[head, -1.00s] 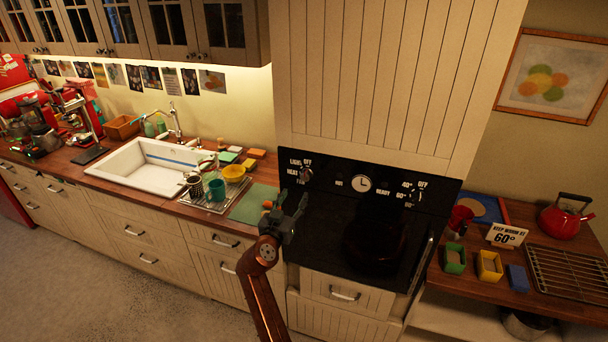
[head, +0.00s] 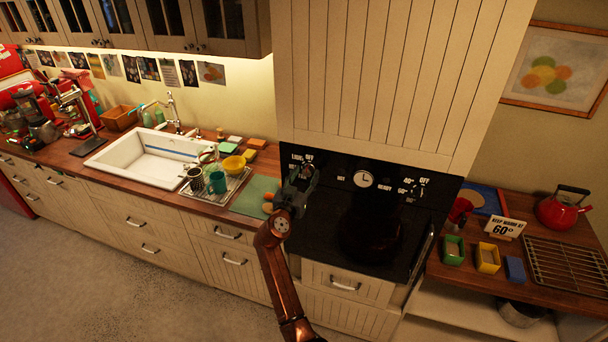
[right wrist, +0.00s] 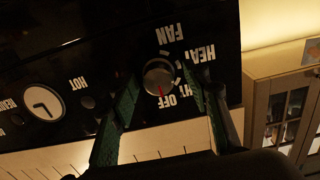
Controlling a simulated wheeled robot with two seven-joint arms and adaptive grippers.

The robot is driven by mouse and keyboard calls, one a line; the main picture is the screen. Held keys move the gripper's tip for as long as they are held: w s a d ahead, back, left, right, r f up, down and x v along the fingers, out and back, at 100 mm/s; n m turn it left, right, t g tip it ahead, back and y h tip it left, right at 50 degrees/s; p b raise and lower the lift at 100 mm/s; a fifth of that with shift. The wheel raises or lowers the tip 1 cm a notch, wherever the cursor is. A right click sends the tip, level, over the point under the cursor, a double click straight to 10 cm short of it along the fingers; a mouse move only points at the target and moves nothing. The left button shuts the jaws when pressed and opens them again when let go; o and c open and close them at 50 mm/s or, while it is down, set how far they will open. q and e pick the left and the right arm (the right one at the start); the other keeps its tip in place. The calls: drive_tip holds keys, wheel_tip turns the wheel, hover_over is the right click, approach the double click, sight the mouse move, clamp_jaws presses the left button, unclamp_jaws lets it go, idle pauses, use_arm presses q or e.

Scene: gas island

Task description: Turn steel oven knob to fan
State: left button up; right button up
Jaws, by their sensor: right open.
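The steel oven knob (right wrist: 158,77) is round with a red pointer mark. It sits on the black oven panel, which shows upside down in the right wrist view. FAN, HEAT, LIGHT and OFF are lettered around it, and the red mark is on the OFF side, away from FAN. My right gripper (right wrist: 162,88) is open, its two green fingers on either side of the knob; I cannot tell whether they touch it. In the head view my right gripper (head: 298,191) is at the panel's left end and partly covers the knob and labels. My left gripper is out of view.
The black oven (head: 345,225) has a clock (head: 363,179) mid-panel and a second knob (head: 417,190) at the right. A dish rack (head: 215,188) and green mat (head: 252,197) lie left on the counter. A red kettle (head: 565,208) stands on the right table.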

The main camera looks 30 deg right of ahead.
drive_tip(key=shift+s+d, duration=0.1)
drive_tip(key=shift+c, duration=0.5)
drive_tip(key=c, duration=1)
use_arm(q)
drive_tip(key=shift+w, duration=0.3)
